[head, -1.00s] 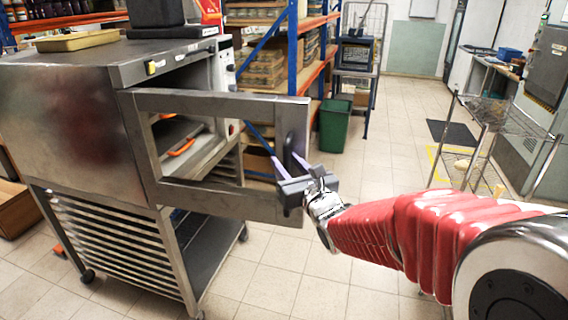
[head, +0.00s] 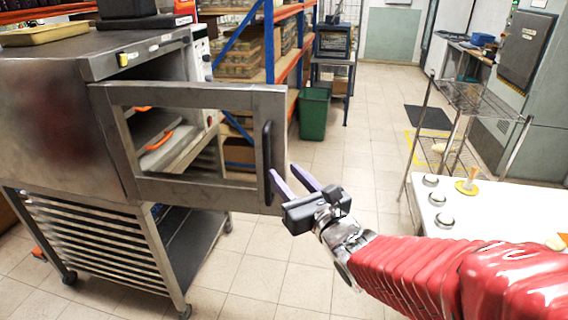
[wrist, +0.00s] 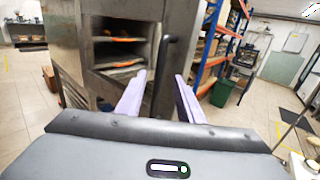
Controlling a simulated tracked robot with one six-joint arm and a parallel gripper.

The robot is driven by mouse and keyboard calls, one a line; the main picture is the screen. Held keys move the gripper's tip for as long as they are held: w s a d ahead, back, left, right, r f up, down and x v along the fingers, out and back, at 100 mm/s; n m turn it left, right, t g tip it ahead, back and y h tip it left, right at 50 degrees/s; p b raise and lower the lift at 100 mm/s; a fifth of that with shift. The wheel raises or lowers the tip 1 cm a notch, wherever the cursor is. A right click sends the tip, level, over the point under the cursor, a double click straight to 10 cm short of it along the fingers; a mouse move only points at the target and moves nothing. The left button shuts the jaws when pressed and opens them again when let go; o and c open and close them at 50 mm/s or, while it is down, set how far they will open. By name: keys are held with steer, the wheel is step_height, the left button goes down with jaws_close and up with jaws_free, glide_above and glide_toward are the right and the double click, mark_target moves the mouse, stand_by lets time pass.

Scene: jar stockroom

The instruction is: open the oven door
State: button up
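The steel oven (head: 60,115) stands at the left on a rack trolley with wheels. Its framed door (head: 190,188) stands wide open, swung out towards the right. A black vertical handle (head: 267,160) is on the door's free edge; it also shows in the wrist view (wrist: 163,62). Inside the oven cavity are trays with orange edges (head: 158,141). In the wrist view the fingers (wrist: 161,77) point towards the handle.
A white table (head: 490,205) with several small round items is at the lower right, near my arm. A wire shelf (head: 475,100) stands behind it. A green bin (head: 314,113) and shelving are behind the door. Tiled floor is free in the middle.

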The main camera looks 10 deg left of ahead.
steer(key=shift+v, duration=0.95)
steer(key=shift+c, duration=0.4)
